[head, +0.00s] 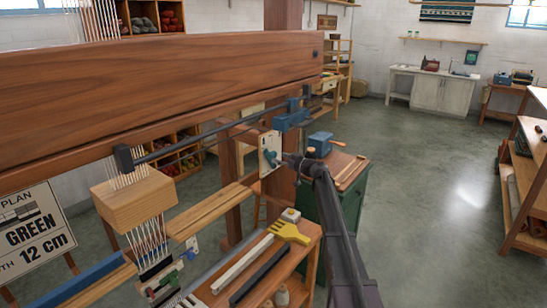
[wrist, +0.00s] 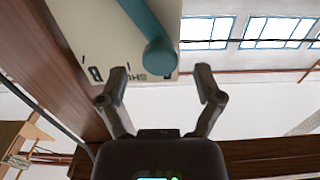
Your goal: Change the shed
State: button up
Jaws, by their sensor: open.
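The shed lever is a teal bar with a round end (wrist: 160,57) on a cream plate (wrist: 95,30) lettered "B" and "SH…", the rest of the word being hidden. In the head view the plate (head: 265,142) is fixed to the loom's wooden post, with the teal lever (head: 269,158) low on it. My gripper (wrist: 161,82) is open and empty. Its fingertips lie on either side of the lever's end in the wrist view, with no clear contact. In the head view my gripper (head: 290,158) is just right of the plate.
The loom's thick wooden beam (head: 160,85) crosses above, with a dark rod (head: 195,136) below it. A bench with a yellow comb (head: 289,233) stands below, and a green cabinet (head: 318,200) stands behind my arm. Open floor (head: 430,150) lies to the right.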

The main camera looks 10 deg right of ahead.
aim_at(275, 156)
jog(key=shift+x, duration=1.75)
jog(key=shift+s, duration=0.1)
grip_shut()
